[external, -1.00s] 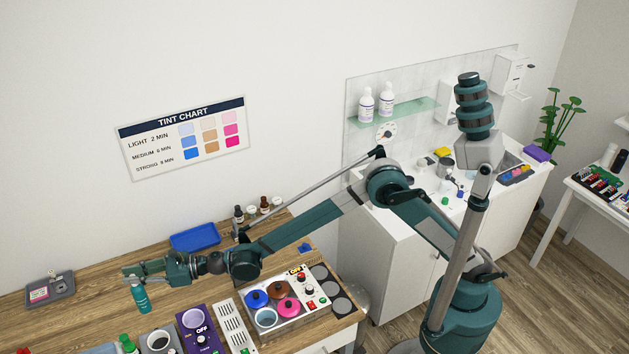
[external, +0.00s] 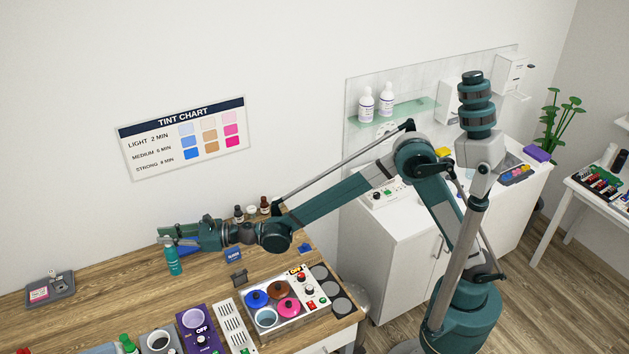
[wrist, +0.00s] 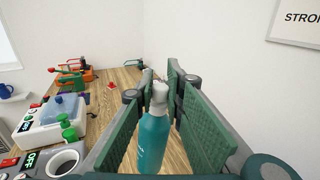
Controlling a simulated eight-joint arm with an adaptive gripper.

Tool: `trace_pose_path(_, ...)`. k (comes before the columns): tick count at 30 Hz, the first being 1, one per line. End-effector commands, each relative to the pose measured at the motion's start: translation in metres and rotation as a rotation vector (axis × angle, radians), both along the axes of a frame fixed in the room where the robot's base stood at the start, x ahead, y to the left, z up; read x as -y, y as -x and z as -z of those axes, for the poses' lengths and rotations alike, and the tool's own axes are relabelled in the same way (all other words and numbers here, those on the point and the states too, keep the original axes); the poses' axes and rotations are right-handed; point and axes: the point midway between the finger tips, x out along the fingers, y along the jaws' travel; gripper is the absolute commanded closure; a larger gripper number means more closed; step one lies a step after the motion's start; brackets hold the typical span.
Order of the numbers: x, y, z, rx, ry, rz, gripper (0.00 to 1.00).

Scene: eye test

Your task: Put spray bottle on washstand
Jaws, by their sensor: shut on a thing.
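The teal spray bottle (external: 173,262) with a pale top hangs upright under my gripper (external: 172,239), above the wooden table's far left part. My gripper is shut on the bottle near its top. In the wrist view the bottle (wrist: 152,143) stands between the green finger pads of my gripper (wrist: 160,95). The washstand (external: 388,252) is the white cabinet with a glass splashback to the right of the table. My arm hides part of its top and front.
The wooden table (external: 110,290) holds a blue tray, partly hidden behind my gripper, a wax warmer with coloured lids (external: 270,300), a purple device (external: 200,330) and a grey tray (external: 50,288). Small bottles (external: 252,211) stand at the back. The washstand top carries several small items, including a control box (external: 385,194).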

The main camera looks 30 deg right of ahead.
Motion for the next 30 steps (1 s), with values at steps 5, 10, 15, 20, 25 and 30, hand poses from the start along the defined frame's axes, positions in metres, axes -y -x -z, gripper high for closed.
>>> trace_pose_path(5,0.053,-0.02,-0.01,0.0,0.0,0.052,1.0)
trace_pose_path(10,0.102,-0.035,-0.018,0.0,0.0,0.098,1.0)
trace_pose_path(15,0.153,-0.047,-0.025,0.0,0.0,0.146,1.0)
trace_pose_path(20,0.201,-0.055,-0.03,0.0,0.0,0.19,1.0)
trace_pose_path(25,0.252,-0.062,-0.033,0.0,0.0,0.238,1.0)
trace_pose_path(30,0.303,-0.064,-0.035,0.0,0.0,0.284,1.0)
